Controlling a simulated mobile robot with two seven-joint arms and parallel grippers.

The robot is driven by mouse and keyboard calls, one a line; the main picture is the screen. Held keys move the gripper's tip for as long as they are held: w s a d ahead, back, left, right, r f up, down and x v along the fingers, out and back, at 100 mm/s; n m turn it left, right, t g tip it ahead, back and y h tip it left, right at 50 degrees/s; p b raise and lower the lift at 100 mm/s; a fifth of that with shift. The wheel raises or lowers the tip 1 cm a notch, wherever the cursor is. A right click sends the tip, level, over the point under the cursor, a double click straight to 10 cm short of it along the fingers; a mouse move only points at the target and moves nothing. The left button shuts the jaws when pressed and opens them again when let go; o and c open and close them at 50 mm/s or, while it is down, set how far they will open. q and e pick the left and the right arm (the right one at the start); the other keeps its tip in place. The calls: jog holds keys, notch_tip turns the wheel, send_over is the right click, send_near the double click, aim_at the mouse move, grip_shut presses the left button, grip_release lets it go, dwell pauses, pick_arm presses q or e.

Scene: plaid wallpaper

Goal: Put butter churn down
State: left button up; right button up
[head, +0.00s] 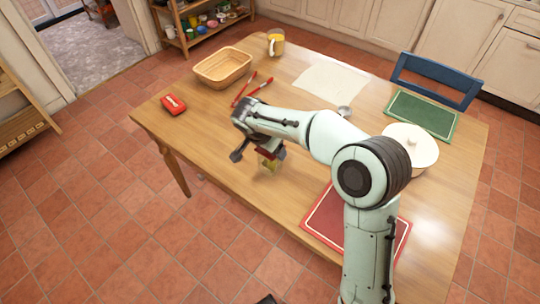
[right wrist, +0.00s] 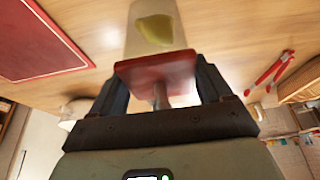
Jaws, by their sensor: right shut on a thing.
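The butter churn (head: 268,164) is a clear jar with something yellow inside and a red lid. In the right wrist view the jar (right wrist: 157,32) points away from the gripper, with its red lid between the fingers. My right gripper (head: 261,151) is shut on the churn over the front left half of the wooden table (head: 215,125). The arm and gripper hide part of the churn in the head view. The jar's base is close to the tabletop; I cannot tell whether it touches.
A white pot (head: 420,140) stands right. The tabletop left of the gripper is clear.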

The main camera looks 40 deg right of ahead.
jog(key=shift+f, duration=1.95)
jog(key=shift+f, duration=0.1)
jog(key=o, duration=1.4)
jog(key=shift+f+b, duration=0.15)
jog(key=shift+b, duration=0.25)
jog(key=o, duration=0.3)
jog(key=shift+r, duration=0.2)
jog(key=shift+a+r+p, duration=0.15)
jog(key=shift+r+p, duration=0.15)
jog(key=shift+p, duration=0.05)
jog(key=v, duration=1.1)
jog(key=shift+s+r+p, duration=0.15)
jog(key=shift+r+p, duration=0.1)
jog(key=shift+p, duration=0.05)
